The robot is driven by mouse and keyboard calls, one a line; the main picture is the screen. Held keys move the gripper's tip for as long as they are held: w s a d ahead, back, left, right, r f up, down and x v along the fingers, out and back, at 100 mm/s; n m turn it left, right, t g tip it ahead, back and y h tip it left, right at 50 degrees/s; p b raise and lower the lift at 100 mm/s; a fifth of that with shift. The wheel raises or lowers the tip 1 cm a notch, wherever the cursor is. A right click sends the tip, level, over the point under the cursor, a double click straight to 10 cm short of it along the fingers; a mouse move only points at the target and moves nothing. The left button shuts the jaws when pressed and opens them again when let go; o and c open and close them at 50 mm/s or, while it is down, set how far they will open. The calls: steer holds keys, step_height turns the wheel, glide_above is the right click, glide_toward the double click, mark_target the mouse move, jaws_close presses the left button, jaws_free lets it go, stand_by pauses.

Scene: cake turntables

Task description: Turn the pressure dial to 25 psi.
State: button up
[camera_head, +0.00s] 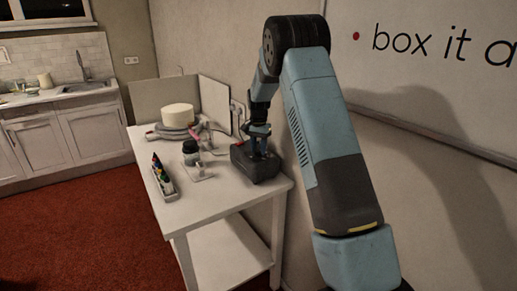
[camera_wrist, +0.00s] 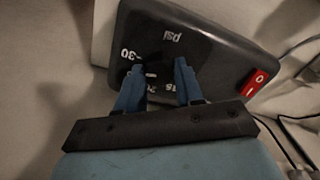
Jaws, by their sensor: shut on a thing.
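In the wrist view, a dark box with a dial face marked "psi" (camera_wrist: 215,45) fills the upper middle. The numbers 30, 20 and 15 show in part; the rest of the scale is hidden or too dark to read. My gripper (camera_wrist: 163,72) has its two blue fingers on either side of the dark dial at the middle of this face, shut on it. The knob's pointer is too dark to make out, so its setting cannot be told. In the head view, the box (camera_head: 257,163) stands at the table's right front corner with my gripper (camera_head: 258,146) above it, pointing down.
A red switch (camera_wrist: 255,82) sits on the box's right side, with cables beyond it. On the white table (camera_head: 215,199) are a pale cake (camera_head: 178,115) on a turntable, a dark-lidded jar (camera_head: 190,152) and a tray of coloured bottles (camera_head: 162,179). The wall is close on the right.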

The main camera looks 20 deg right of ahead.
steer(key=n, duration=0.5)
steer(key=shift+n, duration=0.4)
stand_by(0.3)
steer(key=o, duration=1)
step_height(320, 180, up, 14)
steer(key=shift+f, duration=0.2)
